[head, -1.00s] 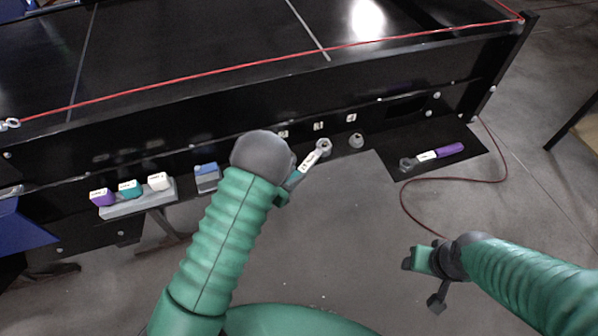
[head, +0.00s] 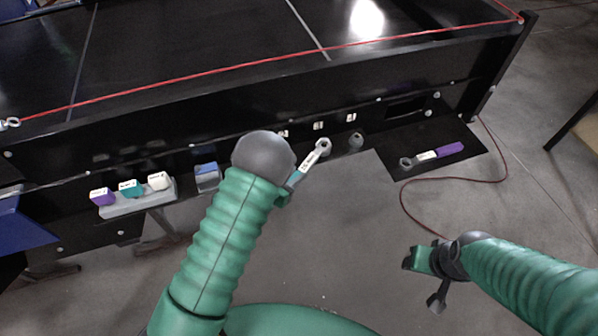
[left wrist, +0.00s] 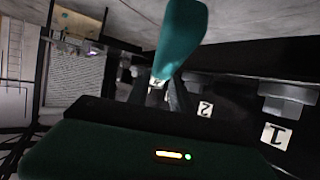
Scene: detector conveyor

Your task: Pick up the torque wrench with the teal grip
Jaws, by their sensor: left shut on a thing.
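The torque wrench with the teal grip (head: 313,156) shows in the head view just right of my left wrist, its pale shaft and grey ring head pointing up and right. My left gripper (head: 285,192), mostly hidden behind my own wrist, is shut on its teal grip. In the left wrist view the teal grip (left wrist: 182,38) stands between the dark fingers. A second wrench with a purple grip (head: 450,149) lies on the black plate at the right. My right gripper (head: 424,277) hangs over the floor, away from both wrenches; its jaw opening is unclear.
The black conveyor frame (head: 250,97) runs across the back, with numbered labels (head: 319,126) and a grey fitting (head: 355,140). A grey rack (head: 140,204) with purple, teal and white blocks is at left, beside a blue-topped block (head: 206,172). A red cable loops on the floor.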

